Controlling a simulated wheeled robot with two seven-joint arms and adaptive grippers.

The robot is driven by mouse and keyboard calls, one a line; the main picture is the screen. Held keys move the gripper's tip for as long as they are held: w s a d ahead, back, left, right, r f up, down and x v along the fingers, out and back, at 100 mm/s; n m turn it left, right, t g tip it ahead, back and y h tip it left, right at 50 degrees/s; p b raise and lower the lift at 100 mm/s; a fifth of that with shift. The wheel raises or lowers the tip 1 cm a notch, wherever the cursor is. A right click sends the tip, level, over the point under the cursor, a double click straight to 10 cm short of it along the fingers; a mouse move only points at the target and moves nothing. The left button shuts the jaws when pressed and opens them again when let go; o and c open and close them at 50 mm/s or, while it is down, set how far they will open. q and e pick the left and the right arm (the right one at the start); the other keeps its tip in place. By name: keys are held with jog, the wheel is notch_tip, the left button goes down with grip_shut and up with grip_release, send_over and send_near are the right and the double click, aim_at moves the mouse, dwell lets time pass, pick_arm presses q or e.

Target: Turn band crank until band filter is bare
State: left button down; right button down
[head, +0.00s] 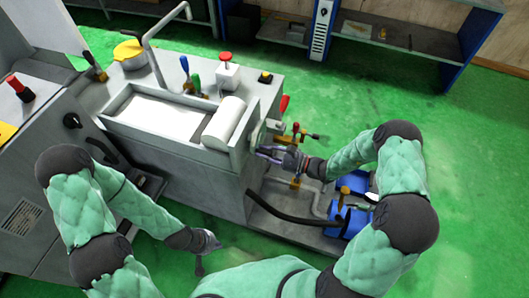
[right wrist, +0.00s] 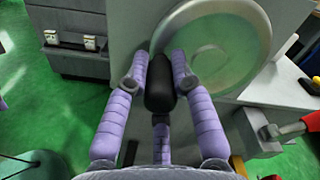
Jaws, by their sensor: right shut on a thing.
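The band filter (head: 160,116) is a long tray on the grey machine with a pale, smooth white surface. A white roll (head: 224,123) lies across its right end. The band crank (right wrist: 222,48) is a round pale green disc on the machine's side with a black handle (right wrist: 160,88). In the right wrist view my right gripper (right wrist: 163,62) has its purple fingers closed around the handle. In the head view my right gripper (head: 268,154) is beside the disc and hides the handle. My left gripper (head: 208,247) hangs low in front of the machine, apart from it; its finger opening is unclear.
A red-handled valve (right wrist: 292,128) is close to the right of the crank. Blue pumps (head: 347,216) and pipes stand low below my right arm. A bent grey pipe (head: 152,57) rises behind the tray. Green floor (head: 375,95) is open to the right.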

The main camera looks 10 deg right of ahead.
jog(key=shift+f+n, duration=0.2)
jog(key=shift+n, duration=0.1)
jog(key=c, duration=1.1)
grip_release()
jog(key=shift+o, duration=0.2)
jog(key=shift+d, duration=0.1)
jog(key=v, duration=1.2)
